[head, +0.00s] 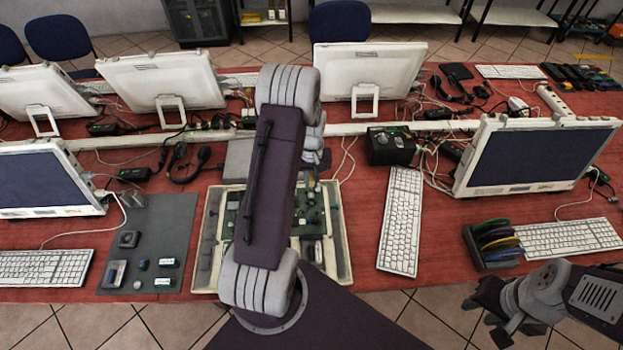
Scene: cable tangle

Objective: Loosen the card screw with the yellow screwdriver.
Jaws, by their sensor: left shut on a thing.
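An open computer case (342,235) with a green board stands on the red table in front of me, largely hidden behind my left arm. My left gripper (316,165) is over the back right part of the case, pointing down. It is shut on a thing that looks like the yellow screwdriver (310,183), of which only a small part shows. I cannot make out the card screw or whether the tip touches it. My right gripper (482,310) is low at the right, in front of the table edge, open and empty, away from the case.
A grey mat (180,225) with small parts lies left of the case. A white keyboard (401,220) lies right of it, then a rack of coloured discs (494,245). A black box (390,145), cables and several monitors stand around.

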